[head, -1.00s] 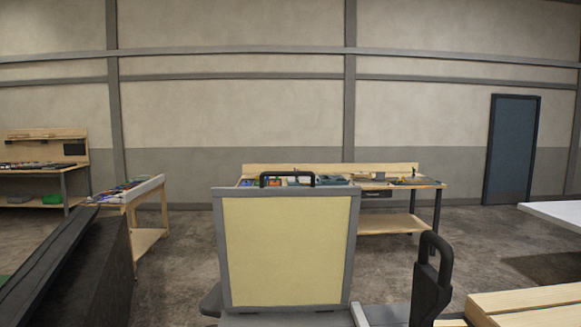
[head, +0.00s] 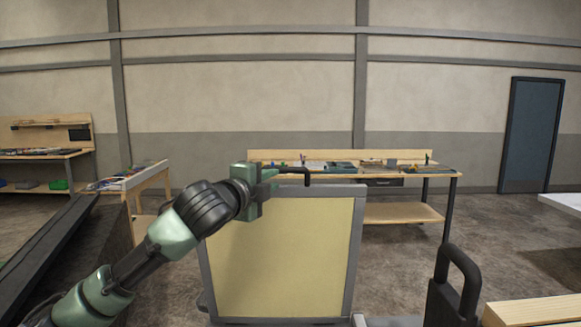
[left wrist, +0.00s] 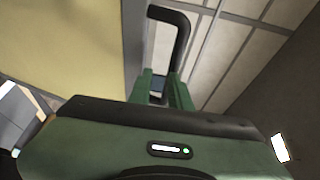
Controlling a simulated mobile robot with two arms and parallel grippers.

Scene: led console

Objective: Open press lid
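The press lid (head: 280,255) stands up in front of me, a pale yellow panel in a grey frame. Its black bar handle (head: 298,170) is on the top edge, its left part hidden behind my left gripper. My left gripper (head: 268,190) is at the lid's upper left, close to the handle. In the left wrist view its two green fingers (left wrist: 163,92) are apart, with a gap between them. The black handle (left wrist: 183,40) rises just beyond the fingers; I cannot tell whether they touch it. The yellow panel (left wrist: 60,45) fills the upper left there. My right gripper is out of view.
A black upright handle (head: 460,275) stands at the lower right, beside a wooden surface (head: 535,312). A dark sloped object (head: 50,240) is at the left. Workbenches (head: 400,212) stand behind the lid along the wall, with open floor between.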

